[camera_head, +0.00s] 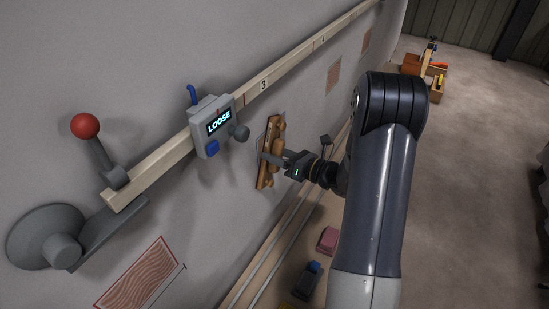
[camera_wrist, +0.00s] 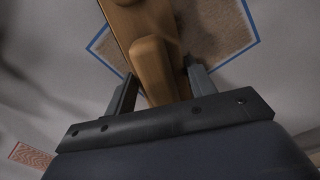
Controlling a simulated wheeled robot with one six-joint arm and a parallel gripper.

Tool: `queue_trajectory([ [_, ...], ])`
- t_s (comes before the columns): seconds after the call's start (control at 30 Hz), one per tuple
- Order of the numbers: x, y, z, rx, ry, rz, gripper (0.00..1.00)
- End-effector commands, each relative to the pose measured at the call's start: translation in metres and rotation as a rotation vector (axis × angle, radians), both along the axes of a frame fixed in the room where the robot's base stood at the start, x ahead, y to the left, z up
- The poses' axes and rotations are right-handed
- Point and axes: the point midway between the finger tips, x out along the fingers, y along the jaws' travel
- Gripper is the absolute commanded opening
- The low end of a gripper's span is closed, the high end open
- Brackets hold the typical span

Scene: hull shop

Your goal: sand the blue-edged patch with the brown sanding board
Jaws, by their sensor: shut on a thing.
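The brown sanding board (camera_head: 268,150) is a long wooden board with a raised grip. My gripper (camera_head: 284,160) is shut on that grip and holds the board upright against or close to the grey hull wall. In the wrist view the two fingers of my gripper (camera_wrist: 160,88) stand on either side of the board's handle (camera_wrist: 154,72). The blue-edged patch (camera_wrist: 219,28) lies behind the board, with a brown textured surface and a blue border. The board covers its middle. I cannot tell whether the board touches the patch.
A red-edged patch (camera_head: 138,275) is at lower left. A pink block (camera_head: 327,240) lies below.

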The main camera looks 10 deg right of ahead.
Motion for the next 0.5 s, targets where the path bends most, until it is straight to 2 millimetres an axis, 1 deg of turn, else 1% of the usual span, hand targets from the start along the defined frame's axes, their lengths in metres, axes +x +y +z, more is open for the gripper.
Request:
queue_trajectory([
  [0.17, -0.003, 0.004, 0.001, 0.000, -0.002, 0.001, 0.32],
  [0.5, -0.025, 0.025, 0.000, 0.001, -0.001, 0.001, 0.32],
])
